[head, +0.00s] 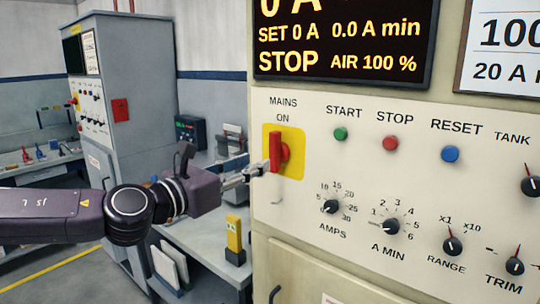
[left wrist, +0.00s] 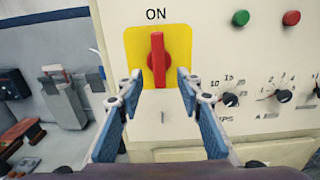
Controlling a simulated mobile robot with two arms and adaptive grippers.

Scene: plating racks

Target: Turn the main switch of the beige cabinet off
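The beige cabinet (head: 315,210) fills the right of the head view. Its main switch (head: 275,152) is a red handle on a yellow plate (head: 297,165) under the words MAINS ON. In the left wrist view the red handle (left wrist: 157,60) stands upright, in line with ON above it. My left gripper (head: 255,172) reaches in from the left to the lower left of the switch. In the left wrist view my left gripper (left wrist: 158,92) is open, one finger on each side below the handle, with nothing between the fingertips. I cannot tell whether a finger touches the plate. My right gripper is not in view.
Green START (head: 341,134), red STOP (head: 390,143) and blue RESET (head: 450,154) buttons sit right of the switch. Black knobs (head: 331,206) lie below. The lit display (head: 340,40) is above. A grey cabinet (head: 130,90) and a bench with a yellow device (head: 234,235) stand behind my left arm.

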